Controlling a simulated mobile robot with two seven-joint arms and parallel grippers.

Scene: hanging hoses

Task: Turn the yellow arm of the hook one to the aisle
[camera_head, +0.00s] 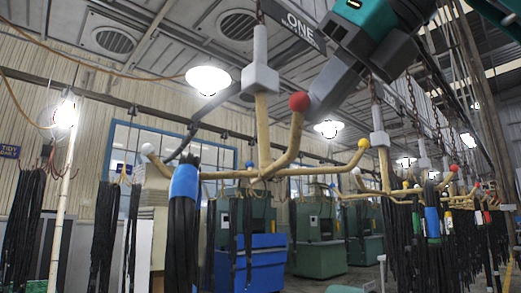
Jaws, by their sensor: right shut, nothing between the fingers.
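Hook one hangs from a chain below a sign reading ONE (302,30). Its grey hanger block (260,79) carries a tan stem (263,130) with arms spreading from the bottom. The yellow arm's ball tip (363,143) points right. The red ball (299,101) stands on an upward-bent arm nearer the middle, and a white ball (147,148) ends the left arm. Black hoses with a blue band (184,182) hang at the left arm. My right gripper (318,108) comes down from the upper right, shut and empty, close beside the red ball; I cannot tell whether they touch. My left gripper is out of view.
A second hook (382,165) with its own balls and hoses hangs to the right, and further hooks recede behind it. Blue (250,258) and green machines (319,258) stand on the floor beyond. More black hoses (22,225) hang at the far left.

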